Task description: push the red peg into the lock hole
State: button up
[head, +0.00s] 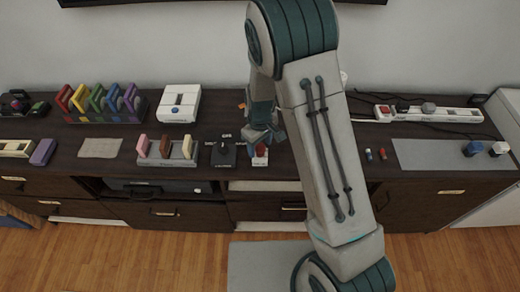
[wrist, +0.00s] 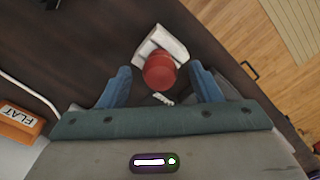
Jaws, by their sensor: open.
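A red round-topped peg (wrist: 160,70) stands on a small white block (wrist: 171,40), apparently the lock. The peg covers any hole, so I cannot tell how deep it sits. In the head view the red peg (head: 261,150) and white block (head: 260,161) show near the table's front edge, partly covered by my arm. My gripper (wrist: 160,68) is open, with one blue finger on each side of the peg in the wrist view and gaps visible. It also shows in the head view (head: 258,134), just behind and above the peg.
A dark box with a knob (head: 224,152) stands close left of the block. A tray with pastel tiles (head: 167,151) is further left. An orange FLAT-labelled block (wrist: 20,122) is nearby.

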jog(key=shift+c, duration=0.4)
jog(key=c, duration=1)
jog(key=shift+r, duration=0.1)
jog(key=shift+c, duration=0.2)
